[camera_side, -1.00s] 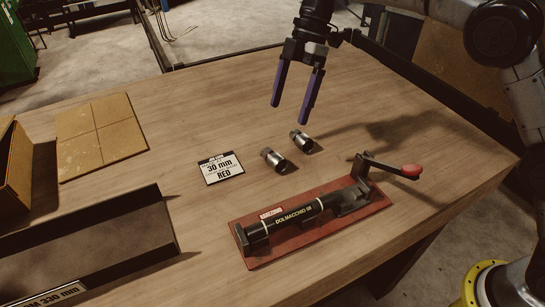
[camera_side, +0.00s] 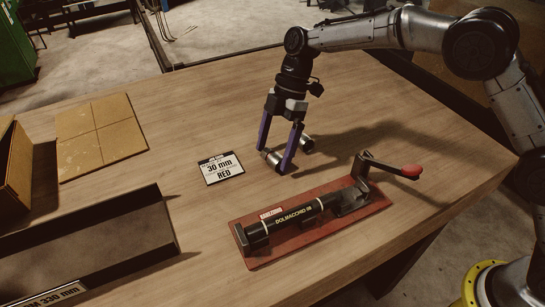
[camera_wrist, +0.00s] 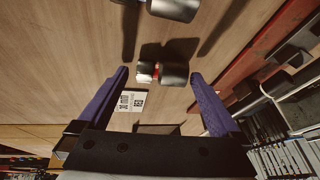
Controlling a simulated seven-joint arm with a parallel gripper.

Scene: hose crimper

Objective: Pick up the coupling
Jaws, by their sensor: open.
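Two short metal couplings, silver with dark ends, lie on the wooden table. The left coupling (camera_side: 274,159) is between the blue fingers of my gripper (camera_side: 272,157), which is open and low at the table. In the wrist view this coupling (camera_wrist: 175,75) lies between the fingertips (camera_wrist: 158,74), with a gap to each finger, and shows a small reddish mark. The other coupling (camera_side: 307,144) lies just behind the right finger and is partly hidden; it also shows at the top of the wrist view (camera_wrist: 174,8).
A hand crimper (camera_side: 295,218) on a red base (camera_side: 345,222) stands in front, its red-knobbed lever (camera_side: 411,171) to the right. A "30 mm RED" card (camera_side: 222,168) lies left of my gripper. A dark tray (camera_side: 100,240) and tan board (camera_side: 98,137) are further left.

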